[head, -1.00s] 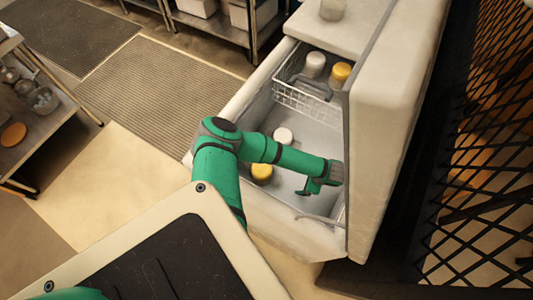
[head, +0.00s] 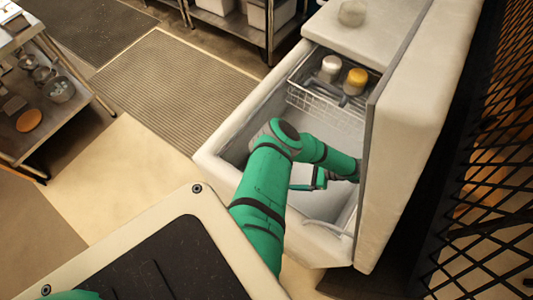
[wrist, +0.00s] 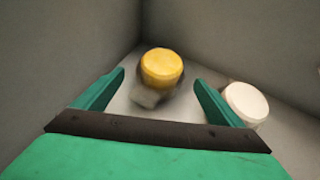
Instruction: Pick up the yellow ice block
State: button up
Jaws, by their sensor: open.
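A yellow ice block (wrist: 161,66), round-topped with a paler lower part, stands on the freezer floor near a corner in the wrist view. My gripper (wrist: 159,80) is open and empty, with its two green fingertips either side of the block in the picture and the block apparently beyond them. I see no contact. In the head view my gripper (head: 306,186) is down inside the open chest freezer (head: 222,150), and my arm hides the floor blocks. Another yellow block (head: 356,78) sits in the wire basket.
A white block (wrist: 245,102) stands right of the yellow one, near my right finger. The wire basket (head: 328,108) at the freezer's far end also holds a white block (head: 330,66). Freezer walls and the raised lid (head: 425,110) hem in my arm.

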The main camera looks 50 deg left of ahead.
jog(key=shift+a+r+x, duration=0.1)
jog(key=shift+r+x, duration=0.05)
jog(key=shift+x, duration=1.75)
jog(key=shift+a+r+x, duration=0.1)
jog(key=shift+r+x, duration=0.05)
jog(key=shift+x, duration=1.7)
jog(key=c, duration=1.5)
